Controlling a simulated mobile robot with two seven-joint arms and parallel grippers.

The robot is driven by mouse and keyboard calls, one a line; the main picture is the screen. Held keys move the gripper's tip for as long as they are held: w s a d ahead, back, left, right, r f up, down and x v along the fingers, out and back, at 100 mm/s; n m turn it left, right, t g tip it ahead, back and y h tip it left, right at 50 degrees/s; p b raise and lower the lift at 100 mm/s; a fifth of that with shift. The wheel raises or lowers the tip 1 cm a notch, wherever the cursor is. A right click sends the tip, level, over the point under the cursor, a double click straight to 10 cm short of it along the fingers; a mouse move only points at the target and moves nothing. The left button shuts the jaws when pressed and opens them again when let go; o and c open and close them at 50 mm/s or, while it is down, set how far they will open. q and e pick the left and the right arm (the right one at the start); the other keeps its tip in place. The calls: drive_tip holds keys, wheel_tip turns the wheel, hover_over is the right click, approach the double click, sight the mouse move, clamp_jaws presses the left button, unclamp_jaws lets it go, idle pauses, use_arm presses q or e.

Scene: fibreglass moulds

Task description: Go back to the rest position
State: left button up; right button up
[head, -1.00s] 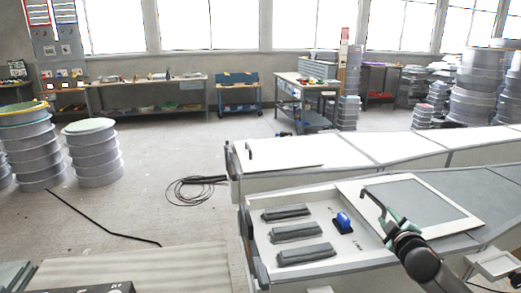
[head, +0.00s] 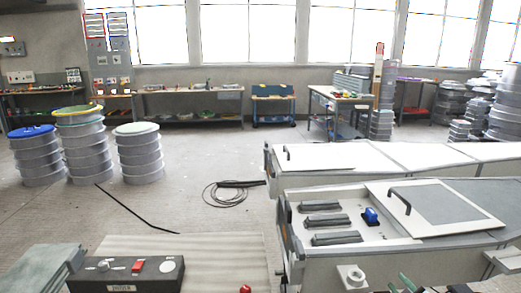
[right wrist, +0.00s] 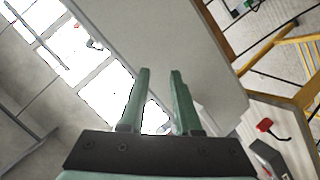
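My right gripper (head: 400,281) shows at the bottom edge of the head view, in front of the long white mould unit and apart from it. In the right wrist view its two green fingers (right wrist: 160,71) stand apart with nothing between them. The framed grey panel (head: 450,209) with a black bar handle (head: 401,200) lies on the mould unit's top, and the gripper is clear of the handle. My left gripper is in neither view.
The mould unit's tray (head: 296,228) holds grey bars and a blue item (head: 371,215). A black control box (head: 126,275) is at lower left. Round stacks (head: 140,155) stand at left.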

drive_tip(key=s+a+f+m+g+y, duration=0.2)
drive_tip(key=s+a+f+y, duration=0.1)
drive_tip(key=s+a+f, duration=0.8)
drive_tip(key=s+a+f+m+g, duration=0.1)
drive_tip(key=s+a+f, duration=0.3)
drive_tip(key=s, duration=0.5)
drive_tip(key=s+a+f+m+g+y, duration=0.1)
drive_tip(key=s+a+f+m, duration=0.2)
drive_tip(key=s, duration=0.6)
drive_tip(key=shift+s+a+f, duration=0.2)
drive_tip(key=shift+a+f, duration=0.3)
